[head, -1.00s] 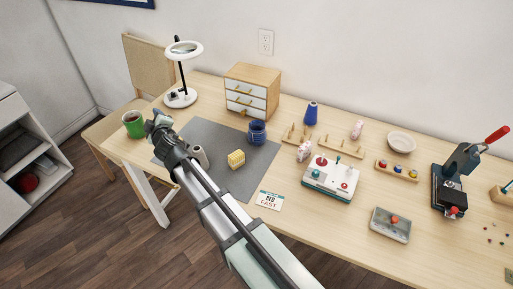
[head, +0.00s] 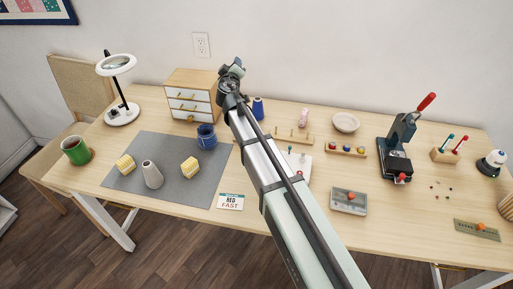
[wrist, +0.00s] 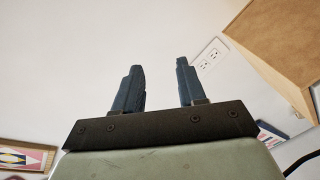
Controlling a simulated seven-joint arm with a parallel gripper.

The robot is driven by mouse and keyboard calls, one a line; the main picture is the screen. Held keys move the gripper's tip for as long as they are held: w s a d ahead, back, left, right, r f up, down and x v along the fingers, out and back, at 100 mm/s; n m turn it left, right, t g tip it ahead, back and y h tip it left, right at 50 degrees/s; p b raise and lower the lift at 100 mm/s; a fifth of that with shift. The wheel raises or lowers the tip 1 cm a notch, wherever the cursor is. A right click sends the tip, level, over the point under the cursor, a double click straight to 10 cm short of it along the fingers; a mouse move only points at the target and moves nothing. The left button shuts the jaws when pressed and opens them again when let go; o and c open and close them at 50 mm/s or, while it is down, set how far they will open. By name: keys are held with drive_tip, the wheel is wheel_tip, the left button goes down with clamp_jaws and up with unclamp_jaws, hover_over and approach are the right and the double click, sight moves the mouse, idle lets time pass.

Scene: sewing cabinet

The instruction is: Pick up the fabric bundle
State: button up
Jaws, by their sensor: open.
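Two small yellow-and-white blocks that look like folded fabric lie on the grey mat (head: 165,187). One yellow block (head: 125,164) is at the mat's left and the other yellow block (head: 190,167) is right of the middle. A pink patterned roll (head: 303,117) stands near the wall; I cannot tell which of these is the fabric bundle. My gripper (head: 232,66) is raised by the right side of the drawer cabinet, away from the mat. In the wrist view my gripper (wrist: 159,78) is open, with nothing between its fingers.
A blue jar (head: 207,137) is at the mat's back edge, before the drawer cabinet (head: 190,95). A green mug (head: 76,150) and lamp (head: 117,65) are at left. My arm covers part of the table's middle.

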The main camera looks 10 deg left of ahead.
drive_tip(key=d+m+h, duration=0.5)
drive_tip(key=d, duration=0.6)
drive_tip(key=s+a+f+m+g+h, duration=0.2)
drive_tip(key=s+f+m, duration=0.45)
drive_tip(key=s, duration=0.75)
drive_tip(key=s+a+f+m+g+h, duration=0.15)
drive_tip(key=s+f+m, duration=0.25)
drive_tip(key=s+f, duration=0.7)
drive_tip(key=shift+m+g, duration=0.25)
drive_tip(key=shift+g, duration=0.3)
drive_tip(key=w+d, duration=0.2)
drive_tip(key=w, duration=0.1)
drive_tip(key=w+d, duration=0.1)
drive_tip(key=shift+w+f, duration=0.15)
drive_tip(key=shift+f, duration=0.2)
drive_tip(key=shift+d+r+x, duration=0.1)
drive_tip(key=shift+x, duration=1.35)
drive_tip(key=shift+d+r+x, duration=0.15)
drive_tip(key=shift+x, duration=1.3)
drive_tip(key=shift+c, duration=0.4)
clamp_jaws()
